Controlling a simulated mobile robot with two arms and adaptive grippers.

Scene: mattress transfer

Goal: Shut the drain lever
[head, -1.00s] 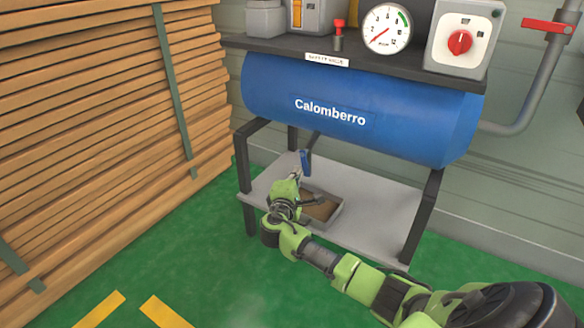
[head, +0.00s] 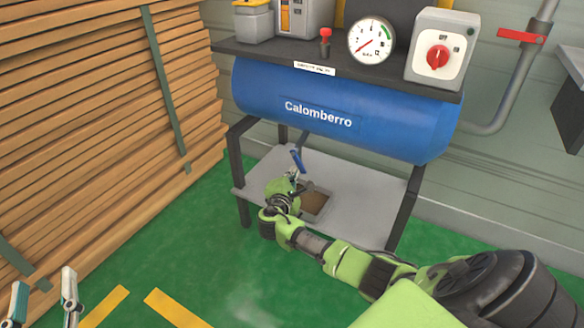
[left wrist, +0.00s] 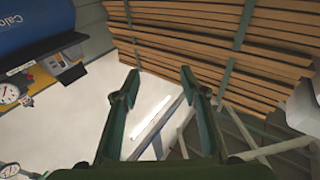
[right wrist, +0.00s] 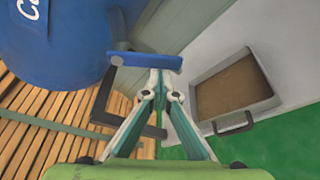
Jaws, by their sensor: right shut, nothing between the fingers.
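The blue drain lever (head: 297,160) hangs below the blue tank, above the grey lower shelf, and looks tilted in the head view. In the right wrist view the blue lever (right wrist: 148,61) lies across the picture just past my fingertips. My right gripper (head: 294,176) is shut and empty, its tips close to the lever; whether they touch it I cannot tell. The shut tips also show in the right wrist view (right wrist: 160,82). My left gripper (head: 43,285) is open and empty at the lower left of the head view, far from the lever.
The blue tank (head: 345,110) sits on a dark frame, with a gauge (head: 372,40) and switch box (head: 438,48) on top. A tray (head: 316,203) rests on the lower shelf (head: 365,205). Stacked planks (head: 90,100) stand at left. Green floor in front is clear.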

